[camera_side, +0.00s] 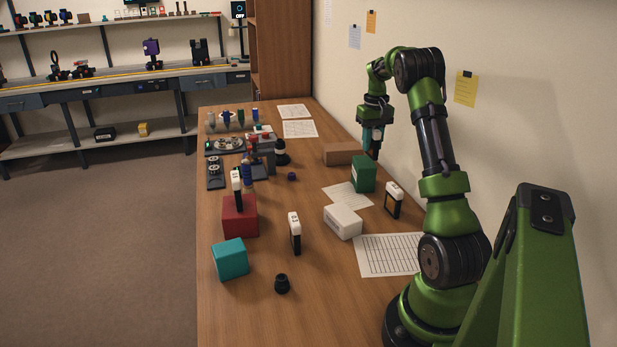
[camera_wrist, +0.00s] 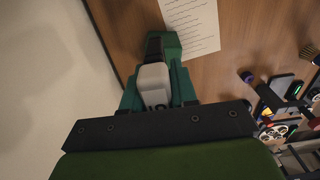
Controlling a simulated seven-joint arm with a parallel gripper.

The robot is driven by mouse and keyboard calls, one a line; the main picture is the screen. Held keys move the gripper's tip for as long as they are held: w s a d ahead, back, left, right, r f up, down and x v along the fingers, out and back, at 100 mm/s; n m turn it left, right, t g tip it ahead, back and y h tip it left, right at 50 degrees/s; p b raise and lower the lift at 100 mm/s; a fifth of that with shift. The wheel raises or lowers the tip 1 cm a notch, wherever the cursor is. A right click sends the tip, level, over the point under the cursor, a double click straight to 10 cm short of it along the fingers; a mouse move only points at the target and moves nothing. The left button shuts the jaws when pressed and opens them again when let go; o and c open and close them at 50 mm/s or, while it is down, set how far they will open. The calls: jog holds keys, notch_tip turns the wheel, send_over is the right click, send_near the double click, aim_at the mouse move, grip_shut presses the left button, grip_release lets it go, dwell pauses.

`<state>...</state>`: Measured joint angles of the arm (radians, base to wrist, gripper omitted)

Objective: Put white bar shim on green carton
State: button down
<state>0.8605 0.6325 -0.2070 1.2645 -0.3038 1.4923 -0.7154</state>
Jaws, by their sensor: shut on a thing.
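My gripper (camera_side: 372,152) is shut on a white bar shim (camera_wrist: 154,78), a white piece with a black far end, seen between the teal fingers in the wrist view. In the side view the fingers mostly hide it. The green carton (camera_side: 363,174) stands upright on the bench, just below and in front of my gripper in the side view. In the wrist view the green carton (camera_wrist: 173,46) shows just beyond the shim's black end. I cannot tell whether the shim touches it.
A brown box (camera_side: 342,154) lies left of my gripper. A white box (camera_side: 342,221), red box (camera_side: 239,218), teal box (camera_side: 229,259) and similar white-and-black pieces (camera_side: 295,232) (camera_side: 394,200) stand nearer. One such piece (camera_side: 237,183) is at the red box. The wall bounds the right.

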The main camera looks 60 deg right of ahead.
jog(key=shift+w+d+f, duration=0.1)
jog(key=shift+w+d, duration=0.3)
jog(key=shift+d, duration=0.2)
jog(key=shift+f, duration=1.75)
jog(key=shift+f, duration=0.1)
jog(key=c, duration=0.9)
grip_release()
